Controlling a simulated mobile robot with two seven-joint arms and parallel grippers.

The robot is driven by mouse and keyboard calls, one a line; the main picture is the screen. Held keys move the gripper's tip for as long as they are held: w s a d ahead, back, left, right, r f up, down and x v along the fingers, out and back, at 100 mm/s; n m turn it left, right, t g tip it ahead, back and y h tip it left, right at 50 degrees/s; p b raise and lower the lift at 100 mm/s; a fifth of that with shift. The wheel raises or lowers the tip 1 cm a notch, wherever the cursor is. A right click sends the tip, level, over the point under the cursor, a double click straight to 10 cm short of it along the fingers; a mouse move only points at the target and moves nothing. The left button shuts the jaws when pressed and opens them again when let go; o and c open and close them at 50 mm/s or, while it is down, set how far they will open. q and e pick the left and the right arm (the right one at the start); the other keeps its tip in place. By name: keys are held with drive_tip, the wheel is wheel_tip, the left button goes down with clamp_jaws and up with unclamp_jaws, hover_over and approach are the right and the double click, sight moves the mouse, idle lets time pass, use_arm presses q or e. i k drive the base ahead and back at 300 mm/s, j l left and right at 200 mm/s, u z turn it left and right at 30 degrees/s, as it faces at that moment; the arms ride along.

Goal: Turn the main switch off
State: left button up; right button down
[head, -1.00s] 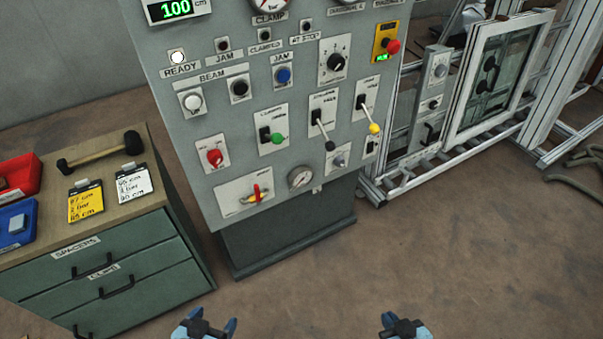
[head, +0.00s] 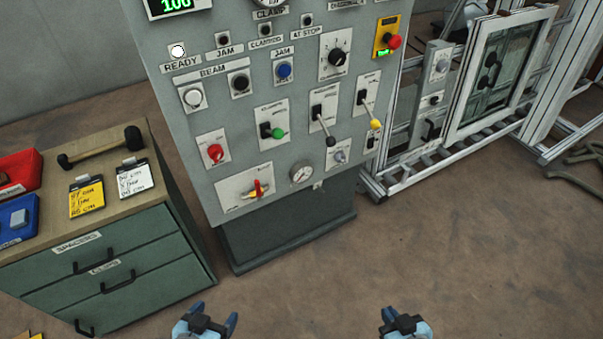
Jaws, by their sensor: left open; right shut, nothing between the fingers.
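The grey control panel (head: 245,130) stands ahead, left of centre. A red rotary knob (head: 215,153) sits on a pale plate at its lower left. A red handle on a yellow base (head: 257,188) sits on a wider plate near the bottom edge. The small labels are too blurred to tell which is the main switch. My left gripper (head: 208,319) is open and empty at the bottom of the view, well short of the panel. My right gripper (head: 402,320) is shut and empty at the bottom, right of centre, also clear of the panel.
A green drawer cabinet (head: 130,262) with a mallet (head: 100,148) stands left. A metal frame (head: 425,165) stands right. The floor before the panel is clear.

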sight(216, 153)
drive_tip(key=i+j+u, duration=0.1)
drive_tip(key=u, duration=0.35)
drive_tip(key=i+j+u, duration=0.1)
drive_tip(key=j+u, duration=0.15)
drive_tip(key=u, duration=0.25)
drive_tip(key=i+j+u, duration=0.1)
drive_tip(key=u, duration=0.35)
